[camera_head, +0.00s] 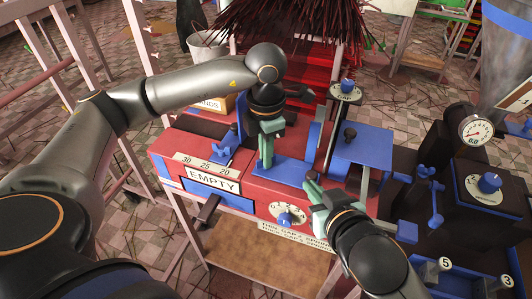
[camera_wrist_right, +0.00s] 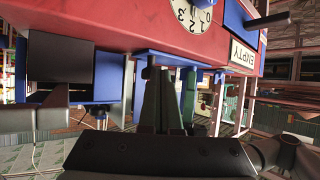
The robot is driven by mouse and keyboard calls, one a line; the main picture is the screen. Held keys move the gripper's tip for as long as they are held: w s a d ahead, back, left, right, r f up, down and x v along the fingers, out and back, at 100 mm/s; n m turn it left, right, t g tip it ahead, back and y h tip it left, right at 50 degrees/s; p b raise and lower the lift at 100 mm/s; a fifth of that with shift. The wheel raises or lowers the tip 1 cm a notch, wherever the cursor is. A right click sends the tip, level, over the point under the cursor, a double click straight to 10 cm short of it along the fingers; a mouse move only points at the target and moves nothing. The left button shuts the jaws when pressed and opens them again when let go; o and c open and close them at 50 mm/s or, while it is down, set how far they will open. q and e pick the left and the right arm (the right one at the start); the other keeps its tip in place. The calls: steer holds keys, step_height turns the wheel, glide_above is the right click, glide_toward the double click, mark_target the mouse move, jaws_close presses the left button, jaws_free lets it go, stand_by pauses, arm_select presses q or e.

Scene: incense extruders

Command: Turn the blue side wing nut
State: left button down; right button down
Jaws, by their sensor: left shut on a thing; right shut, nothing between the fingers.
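A blue wing nut (camera_head: 221,152) stands on the red machine (camera_head: 175,150), left of my left gripper. Another blue wing-shaped part (camera_head: 425,172) is on the dark machine at the right; I cannot tell which is the side one. My left gripper (camera_head: 266,163) points down beside the blue plate (camera_head: 285,171). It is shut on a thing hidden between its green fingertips. My right gripper (camera_head: 312,183) is shut and empty at the plate's right end. Its fingers (camera_wrist_right: 163,75) show in the right wrist view, below the red machine face; contact is unclear.
The dial (camera_head: 287,216) and EMPTY sign (camera_head: 213,181) are on the machine front. A dark lever (camera_head: 209,207) sticks out below the sign. A raised blue platform (camera_head: 362,146) and a GAP knob (camera_head: 347,86) stand behind my right gripper. A pressure gauge (camera_head: 475,130) is at the right.

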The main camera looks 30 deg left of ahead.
arm_select(q)
steer(key=shift+d, duration=0.1)
steer(key=c, duration=1)
jaws_free()
steer(key=shift+r, duration=0.1)
step_height(320, 180, up, 12)
steer(key=shift+f, duration=0.1)
steer(key=shift+o, duration=0.3)
